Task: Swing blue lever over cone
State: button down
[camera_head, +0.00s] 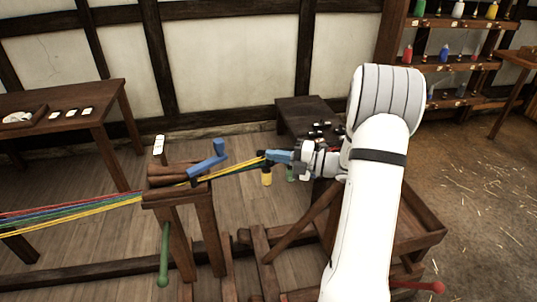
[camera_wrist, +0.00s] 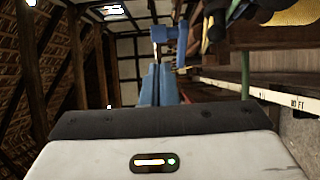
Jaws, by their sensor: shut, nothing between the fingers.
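The blue lever (camera_head: 207,164) sits on top of a wooden post, with an upright knob at its right end. It also shows in the wrist view (camera_wrist: 172,34), beyond my fingertips. The brown wooden cone (camera_head: 170,180) lies on the post head, left of and beside the lever; coloured strands lead to it. The lever looks angled away from the cone, though the exact overlap is hard to tell. My gripper (camera_head: 274,156) is to the right of the lever, apart from it. Its blue fingers (camera_wrist: 158,84) are shut and empty, pointing towards the lever.
Red, blue, green and yellow strands (camera_head: 80,209) run in from the left; yellow and dark ones continue right beneath my gripper. A green handle (camera_head: 164,256) hangs below the post. A red handle (camera_head: 425,287) is at lower right. A side table (camera_head: 70,105) stands left.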

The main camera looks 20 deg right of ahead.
jog(key=s+a+r+n+g+h+p, duration=0.1)
jog(key=a+r+n+h, duration=0.3)
jog(key=n, duration=1.1)
jog(key=s+a+r+n+h+p, duration=0.2)
jog(key=n+h, duration=0.5)
jog(key=n, duration=0.8)
notch_tip(320, 180, up, 3)
jog(key=shift+s+a+f+g, duration=0.1)
jog(key=shift+s+a+g, duration=0.4)
jog(key=shift+a, duration=0.45)
send_near(222, 149)
notch_tip(222, 149, down, 4)
jog(key=w, duration=0.3)
jog(key=shift+w+a+f+p, duration=0.1)
jog(key=shift+w+a+p, duration=0.35)
jog(key=shift+a, duration=0.4)
